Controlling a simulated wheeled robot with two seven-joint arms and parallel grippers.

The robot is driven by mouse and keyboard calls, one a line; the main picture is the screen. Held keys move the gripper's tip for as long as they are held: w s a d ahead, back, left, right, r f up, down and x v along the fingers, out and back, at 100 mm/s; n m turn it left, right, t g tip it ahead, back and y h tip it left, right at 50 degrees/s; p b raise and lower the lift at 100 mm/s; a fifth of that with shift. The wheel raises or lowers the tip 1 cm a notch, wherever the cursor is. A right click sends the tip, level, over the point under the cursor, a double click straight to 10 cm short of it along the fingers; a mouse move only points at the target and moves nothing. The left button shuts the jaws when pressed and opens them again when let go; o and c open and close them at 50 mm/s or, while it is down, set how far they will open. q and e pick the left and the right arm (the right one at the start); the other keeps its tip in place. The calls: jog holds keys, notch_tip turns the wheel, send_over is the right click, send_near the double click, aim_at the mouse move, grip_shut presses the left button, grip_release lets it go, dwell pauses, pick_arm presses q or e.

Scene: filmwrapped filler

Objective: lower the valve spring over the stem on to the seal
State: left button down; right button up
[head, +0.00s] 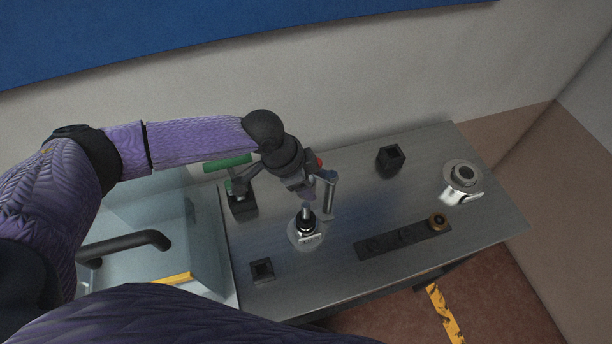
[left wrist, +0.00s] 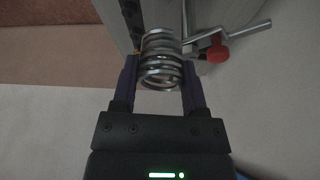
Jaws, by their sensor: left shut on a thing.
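In the left wrist view, the valve spring (left wrist: 161,60), a bright steel coil, sits between the two fingers of my left gripper (left wrist: 160,82), which is shut on it. In the head view my left gripper (head: 308,193) is above the workbench, close over the upright stem (head: 306,212). The spring cannot be made out there. Below the stem is a dark collar, seemingly the seal (head: 306,224), on a pale round base (head: 305,239). The wrist view does not clearly show the stem, so I cannot tell whether the spring surrounds it. My right gripper is out of view.
A silver post (head: 329,195) stands just right of the stem; a red knob (left wrist: 217,54) shows near the spring. A black holder (head: 390,158), a silver part (head: 461,178) and a small black box (head: 262,270) stand apart.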

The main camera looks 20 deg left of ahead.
pick_arm(q)
jog(key=b, duration=0.2)
send_over(306, 210)
jog(key=w, duration=0.1)
notch_tip(306, 210, down, 4)
jog(key=shift+a+f, duration=0.1)
jog(key=shift+a, duration=0.05)
dwell(0.4)
dwell(0.3)
jog(key=shift+p, duration=0.3)
dwell(0.5)
jog(key=shift+f+b, duration=2.75)
jog(key=shift+f, duration=1.05)
